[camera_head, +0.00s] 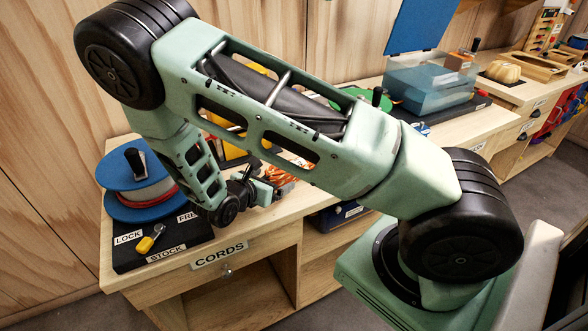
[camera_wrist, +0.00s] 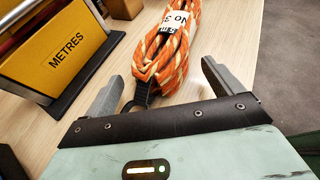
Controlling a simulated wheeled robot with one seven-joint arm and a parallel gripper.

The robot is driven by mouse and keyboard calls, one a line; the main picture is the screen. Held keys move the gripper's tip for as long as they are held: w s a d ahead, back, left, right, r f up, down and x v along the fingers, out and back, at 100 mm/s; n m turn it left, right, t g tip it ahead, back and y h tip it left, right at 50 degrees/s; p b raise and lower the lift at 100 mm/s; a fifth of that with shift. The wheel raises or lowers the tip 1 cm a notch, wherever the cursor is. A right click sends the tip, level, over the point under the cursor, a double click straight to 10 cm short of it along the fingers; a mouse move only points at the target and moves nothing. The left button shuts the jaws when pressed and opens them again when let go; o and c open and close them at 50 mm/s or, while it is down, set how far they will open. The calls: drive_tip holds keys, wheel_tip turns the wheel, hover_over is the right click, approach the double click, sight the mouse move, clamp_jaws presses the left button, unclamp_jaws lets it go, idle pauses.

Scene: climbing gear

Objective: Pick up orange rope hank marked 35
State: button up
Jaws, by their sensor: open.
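An orange rope hank (camera_wrist: 163,62) with pale flecks lies on the wooden bench top. It has a white tag reading "No 3", the rest of the number being cut off or hidden, and a black loop at its near end. My gripper (camera_wrist: 165,88) is open, with a grey finger on each side of the hank's near end; I cannot tell its height above the bench. In the head view my gripper (camera_head: 272,183) is low over the bench, and part of the orange rope (camera_head: 284,173) shows beside it, mostly hidden by my arm.
A yellow "METRES" board (camera_wrist: 62,62) on a black base stands close left of my gripper. A blue spool (camera_head: 137,185) on a black "STOCK" base (camera_head: 185,247) stands at the bench's left end. A clear blue-lidded box (camera_head: 430,85) stands farther right.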

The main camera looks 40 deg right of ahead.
drive_tip(key=c, duration=1.3)
drive_tip(key=shift+o, duration=0.2)
